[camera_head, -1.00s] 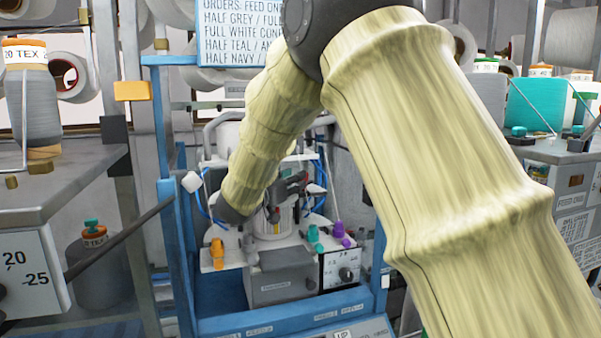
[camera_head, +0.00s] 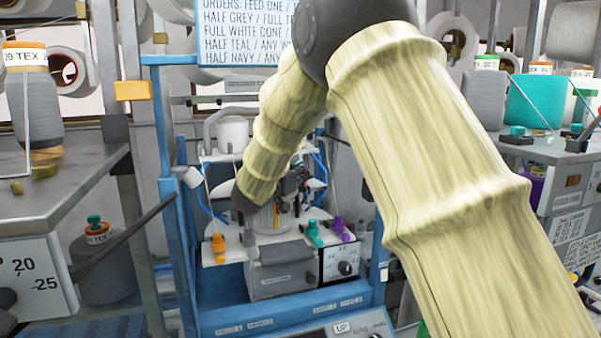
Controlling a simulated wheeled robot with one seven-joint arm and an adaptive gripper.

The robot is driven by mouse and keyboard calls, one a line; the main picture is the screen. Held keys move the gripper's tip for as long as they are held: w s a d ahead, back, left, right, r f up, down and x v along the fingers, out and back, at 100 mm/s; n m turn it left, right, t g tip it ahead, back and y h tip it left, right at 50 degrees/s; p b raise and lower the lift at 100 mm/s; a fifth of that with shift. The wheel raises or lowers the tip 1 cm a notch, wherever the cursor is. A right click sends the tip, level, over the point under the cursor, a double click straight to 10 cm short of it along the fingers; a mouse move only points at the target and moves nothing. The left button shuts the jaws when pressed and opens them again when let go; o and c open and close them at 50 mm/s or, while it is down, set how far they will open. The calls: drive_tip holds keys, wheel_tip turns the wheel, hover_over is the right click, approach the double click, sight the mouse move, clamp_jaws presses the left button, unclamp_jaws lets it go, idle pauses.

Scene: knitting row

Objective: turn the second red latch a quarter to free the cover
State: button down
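The machine (camera_head: 280,255) stands in a blue frame in the middle of the head view. A pale, striped round part (camera_head: 272,220) sits at its centre, below my arm's end; I cannot tell if it is the cover. My cream-sleeved arm reaches in from the right and bends down to it. My gripper (camera_head: 288,186) shows only as a small dark shape beside the wrist, over the round part. Its fingers are too small and partly hidden to tell open from shut. No red latch can be made out clearly, nor whether the gripper touches one.
An orange peg (camera_head: 219,246), a teal peg (camera_head: 315,233) and a purple peg (camera_head: 337,226) stand around the round part. A dial panel (camera_head: 341,262) is at the right. Blue posts (camera_head: 175,200) flank the machine. A dark rod (camera_head: 122,240) slants in from the left.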

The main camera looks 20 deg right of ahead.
drive_tip(key=shift+s+d+t+b, duration=0.1)
drive_tip(key=shift+t+b, duration=0.2)
drive_tip(key=shift+b, duration=0.1)
drive_tip(key=shift+s+d+f+n+t+y+b, duration=0.1)
drive_tip(key=shift+f+n+t+y+b, duration=0.1)
drive_tip(key=shift+n+t+y+b, duration=0.75)
drive_tip(key=n+t+y+b, duration=0.1)
drive_tip(key=n+y+b, duration=0.1)
drive_tip(key=y+b, duration=0.1)
drive_tip(key=d+n+t+y+b, duration=0.1)
drive_tip(key=n+y+b, duration=0.2)
drive_tip(key=y+b, duration=0.1)
drive_tip(key=n+t+y+b, duration=0.1)
drive_tip(key=n+y+b, duration=0.1)
drive_tip(key=y+b, duration=0.2)
drive_tip(key=shift+s+d+t, duration=0.15)
drive_tip(key=shift+s+t, duration=0.05)
drive_tip(key=shift+t, duration=0.05)
drive_tip(key=shift+r+n+y+b, duration=0.2)
drive_tip(key=shift+n+y+b, duration=0.3)
drive_tip(key=shift+n+y, duration=0.2)
drive_tip(key=c, duration=1.5)
unclamp_jaws()
drive_tip(key=shift+c, duration=0.2)
